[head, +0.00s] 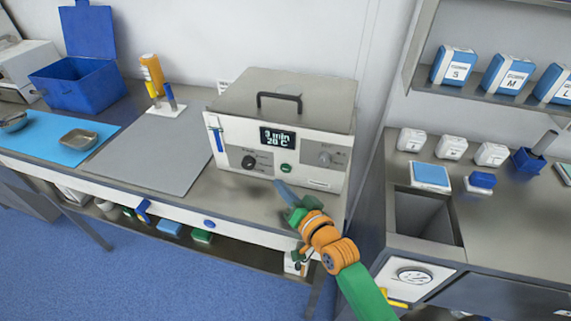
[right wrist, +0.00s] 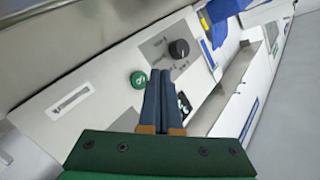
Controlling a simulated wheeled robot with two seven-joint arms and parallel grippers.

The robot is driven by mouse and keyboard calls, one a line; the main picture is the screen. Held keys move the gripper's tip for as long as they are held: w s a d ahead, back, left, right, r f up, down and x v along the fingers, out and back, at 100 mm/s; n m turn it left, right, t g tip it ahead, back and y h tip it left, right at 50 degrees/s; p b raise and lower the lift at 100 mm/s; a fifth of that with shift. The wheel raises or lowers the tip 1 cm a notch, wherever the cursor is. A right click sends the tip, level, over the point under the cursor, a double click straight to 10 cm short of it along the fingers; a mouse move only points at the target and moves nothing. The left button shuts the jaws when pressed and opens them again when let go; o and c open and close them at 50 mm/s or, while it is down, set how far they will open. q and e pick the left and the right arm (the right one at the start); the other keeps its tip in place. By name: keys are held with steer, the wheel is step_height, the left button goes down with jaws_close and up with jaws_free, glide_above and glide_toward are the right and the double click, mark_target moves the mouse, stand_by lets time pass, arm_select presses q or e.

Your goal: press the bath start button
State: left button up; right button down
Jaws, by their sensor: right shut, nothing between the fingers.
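The bath (head: 228,110) is a white and steel box with a lid and black handle on the left counter. Its front has a lit display (head: 278,138) and a green start button (head: 287,169). The button also shows in the right wrist view (right wrist: 138,80), just left of the fingertips. My right gripper (head: 278,184) is shut and empty, its blue-grey fingers just below and left of the button in the head view. In the right wrist view the closed fingers (right wrist: 160,74) point at the panel. Contact cannot be told. My left gripper is out of view.
A grey mat (head: 150,150) lies left of the bath, clear. The right counter (head: 505,230) holds several small boxes and a recessed bin.

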steer(key=shift+s+a+r+p, duration=0.1)
steer(key=shift+s+a+p, duration=0.2)
steer(key=shift+s, duration=0.35)
steer(key=shift+s+a+p, duration=0.15)
steer(key=shift+s+p, duration=0.15)
steer(key=shift+s, duration=0.35)
